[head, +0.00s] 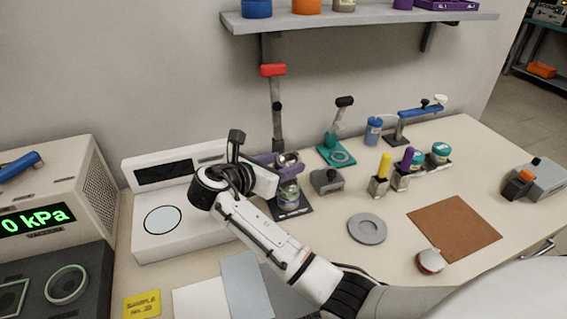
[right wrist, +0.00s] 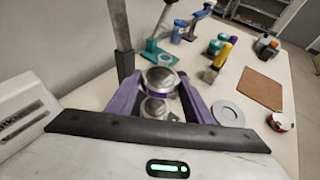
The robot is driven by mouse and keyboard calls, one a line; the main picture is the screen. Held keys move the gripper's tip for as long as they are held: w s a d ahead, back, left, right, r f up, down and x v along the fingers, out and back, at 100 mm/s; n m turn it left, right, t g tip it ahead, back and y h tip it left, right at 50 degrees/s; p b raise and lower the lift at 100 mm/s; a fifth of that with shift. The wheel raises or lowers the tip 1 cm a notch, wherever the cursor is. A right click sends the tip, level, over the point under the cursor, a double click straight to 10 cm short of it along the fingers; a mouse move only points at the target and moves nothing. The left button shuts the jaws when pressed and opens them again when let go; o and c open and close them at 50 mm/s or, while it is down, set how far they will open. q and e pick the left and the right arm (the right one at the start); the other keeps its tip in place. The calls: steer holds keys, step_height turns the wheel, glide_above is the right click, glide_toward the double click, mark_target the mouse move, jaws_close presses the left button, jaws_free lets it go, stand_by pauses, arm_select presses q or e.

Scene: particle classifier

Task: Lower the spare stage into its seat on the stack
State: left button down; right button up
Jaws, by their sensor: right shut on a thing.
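My right gripper (head: 278,163) is shut on the spare stage (head: 289,159), a short round silver piece. In the right wrist view the stage (right wrist: 161,80) sits between the two purple fingers, with its round silver top facing up. In the right wrist view part of the stack (right wrist: 154,108) shows below the stage, between the fingers. The fingers hide the seat, and I cannot tell whether stage and stack touch. My left gripper is not in view.
A post with a red top (head: 273,71) rises behind the stack. A white device with a round plate (head: 163,220) stands left. A grey block (head: 327,181) and a grey dish (head: 367,229) lie right. A brown mat (head: 454,228) lies farther right. A shelf (head: 360,22) hangs above.

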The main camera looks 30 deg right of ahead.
mark_target(284, 188)
steer(key=shift+f, duration=0.85)
step_height(284, 188, down, 2)
steer(key=b, duration=0.4)
steer(key=shift+f, duration=0.1)
steer(key=shift+p, duration=0.55)
steer(key=shift+f, duration=0.25)
steer(key=shift+p, duration=0.95)
steer(key=shift+p, duration=0.55)
steer(key=shift+f, duration=0.5)
steer(key=o, duration=1.2)
